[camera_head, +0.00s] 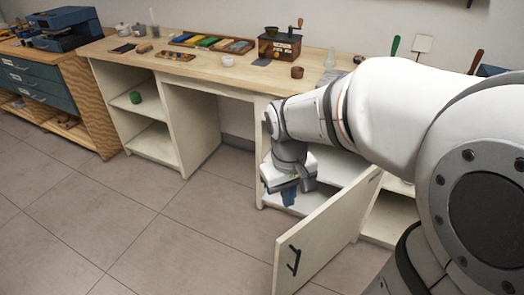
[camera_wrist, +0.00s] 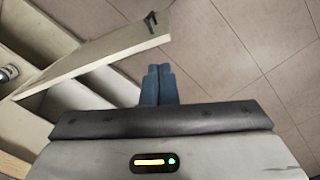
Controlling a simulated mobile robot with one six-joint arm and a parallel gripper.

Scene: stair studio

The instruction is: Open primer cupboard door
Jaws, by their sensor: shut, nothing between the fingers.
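The cupboard door (camera_head: 325,232) is cream-coloured with a black bar handle (camera_head: 294,260) near its free edge. It stands swung well out from the cupboard (camera_head: 338,165) into the room, and the shelves behind it show. In the wrist view the door (camera_wrist: 95,52) runs from lower left to upper middle, with its handle (camera_wrist: 151,22) at the top. My gripper (camera_head: 289,198) points down in front of the open cupboard, left of the door and apart from it. Its blue fingers (camera_wrist: 158,80) are together and hold nothing. Any label on the door cannot be seen.
The wooden worktop (camera_head: 130,50) carries pastels, a grinder (camera_head: 280,45) and small cups. A drawer unit (camera_head: 40,85) is further left. The tiled floor (camera_head: 150,220) in front is clear.

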